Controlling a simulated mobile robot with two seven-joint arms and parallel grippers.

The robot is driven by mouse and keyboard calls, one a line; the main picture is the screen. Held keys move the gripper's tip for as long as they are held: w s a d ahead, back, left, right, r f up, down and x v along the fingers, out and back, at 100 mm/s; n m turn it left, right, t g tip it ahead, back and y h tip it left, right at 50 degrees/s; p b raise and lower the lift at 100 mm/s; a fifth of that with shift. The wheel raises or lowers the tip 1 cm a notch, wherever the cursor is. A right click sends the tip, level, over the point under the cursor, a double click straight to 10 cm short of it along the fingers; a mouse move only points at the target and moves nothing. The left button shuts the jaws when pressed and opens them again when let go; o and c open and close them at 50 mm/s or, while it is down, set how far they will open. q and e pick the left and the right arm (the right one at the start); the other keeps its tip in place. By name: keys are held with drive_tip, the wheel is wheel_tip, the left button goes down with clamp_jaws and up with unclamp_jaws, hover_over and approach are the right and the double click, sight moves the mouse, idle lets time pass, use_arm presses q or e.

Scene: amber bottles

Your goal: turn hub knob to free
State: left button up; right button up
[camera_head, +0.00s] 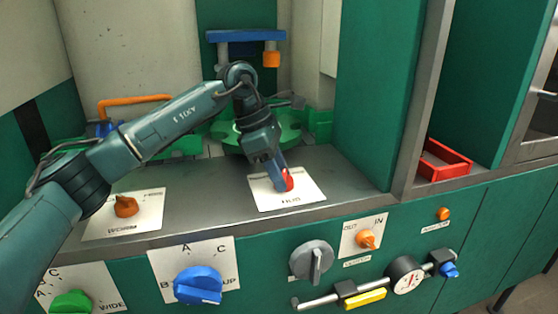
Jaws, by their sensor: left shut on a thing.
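The hub knob (289,181) is red and sits on a white label plate (305,196) whose lettering looks like "HUB", on the grey bench top. My left gripper (281,180) reaches down onto it from above and is shut on it. The fingers hide part of the knob and part of the plate's lettering, so I cannot read which way the knob points. My right gripper is not in view.
An orange knob (126,206) stands on the bench at left. The front panel has a blue knob (198,285), green knob (72,303), grey knob (311,262) and gauge (405,274). A green round table (291,134) is behind. A red tray (444,161) sits right.

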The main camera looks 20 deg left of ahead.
use_arm(q)
drive_tip(key=m+g+p, duration=0.1)
drive_tip(key=m, duration=0.1)
drive_tip(key=shift+w+r+m+p, duration=0.1)
drive_tip(key=shift+w+m+p, duration=0.05)
drive_tip(key=shift+m+p, duration=0.2)
drive_tip(key=shift+m+g, duration=0.3)
drive_tip(key=shift+m, duration=0.35)
drive_tip(key=shift+p, duration=0.3)
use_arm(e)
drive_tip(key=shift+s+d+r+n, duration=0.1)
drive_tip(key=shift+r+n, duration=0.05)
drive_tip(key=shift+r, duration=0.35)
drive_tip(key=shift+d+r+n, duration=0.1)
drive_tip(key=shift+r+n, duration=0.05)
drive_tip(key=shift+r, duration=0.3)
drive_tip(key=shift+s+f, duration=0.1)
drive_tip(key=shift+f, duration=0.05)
use_arm(q)
drive_tip(key=o, duration=0.8)
drive_tip(key=shift+o, duration=0.9)
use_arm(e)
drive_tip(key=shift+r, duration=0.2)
